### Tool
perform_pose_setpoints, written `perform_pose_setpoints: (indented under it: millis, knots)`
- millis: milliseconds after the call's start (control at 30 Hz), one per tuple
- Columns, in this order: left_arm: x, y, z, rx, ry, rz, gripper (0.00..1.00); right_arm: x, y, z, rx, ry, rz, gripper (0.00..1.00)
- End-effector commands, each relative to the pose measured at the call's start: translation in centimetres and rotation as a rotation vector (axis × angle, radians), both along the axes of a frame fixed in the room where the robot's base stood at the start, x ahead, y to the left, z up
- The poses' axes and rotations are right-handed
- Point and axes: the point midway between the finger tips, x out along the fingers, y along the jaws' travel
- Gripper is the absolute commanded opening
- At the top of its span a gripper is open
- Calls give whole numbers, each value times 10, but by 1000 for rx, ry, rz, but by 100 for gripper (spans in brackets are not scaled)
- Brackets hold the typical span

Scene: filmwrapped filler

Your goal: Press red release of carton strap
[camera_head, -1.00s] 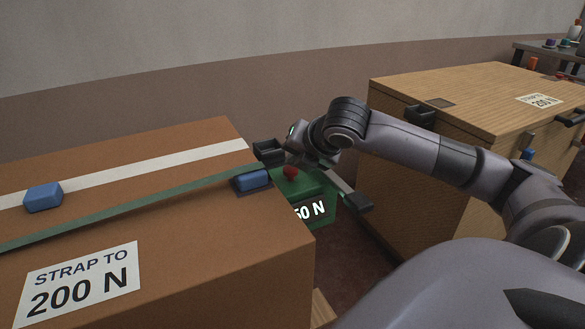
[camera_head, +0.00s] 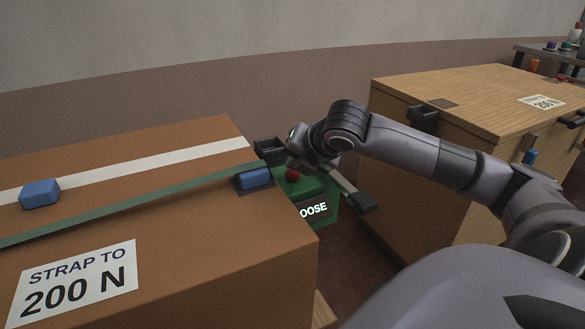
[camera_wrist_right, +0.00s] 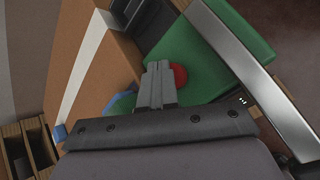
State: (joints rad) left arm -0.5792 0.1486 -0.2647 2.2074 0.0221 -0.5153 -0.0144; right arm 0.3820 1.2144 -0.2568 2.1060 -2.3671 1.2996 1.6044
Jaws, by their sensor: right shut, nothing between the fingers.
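The carton (camera_head: 180,240) stands at left with a green strap (camera_head: 120,208) across its top. A green tensioner box (camera_head: 320,194) sits at the carton's right end, and its display reads "OOSE", the first part hidden. Its red release button (camera_head: 292,175) is on top. My right gripper (camera_head: 295,163) is at the button, its fingers partly hidden in the head view. In the wrist view the shut, empty fingers (camera_wrist_right: 158,70) lie beside the red button (camera_wrist_right: 179,77) and overlap its edge; I cannot tell whether they touch it. My left gripper is not in view.
Blue blocks (camera_head: 40,193) and (camera_head: 254,178) sit on the carton, which bears a "STRAP TO 200 N" label (camera_head: 75,283). A silver lever (camera_head: 340,182) juts from the tensioner. A second, wooden-looking box (camera_head: 480,90) stands at right, with a narrow gap between.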

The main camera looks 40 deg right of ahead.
Motion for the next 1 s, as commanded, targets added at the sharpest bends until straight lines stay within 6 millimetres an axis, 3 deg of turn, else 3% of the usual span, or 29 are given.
perform_pose_setpoints:
  millis: [33,400,800,1000]
  knots:
    - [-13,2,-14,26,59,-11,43,0,0,3,1,2,1,0]
    - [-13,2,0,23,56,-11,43,-1,1,26,1,1,2,0]
    - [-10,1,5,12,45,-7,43,-1,1,29,1,0,1,0]
    - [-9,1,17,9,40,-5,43,-1,1,44,1,-2,0,0]
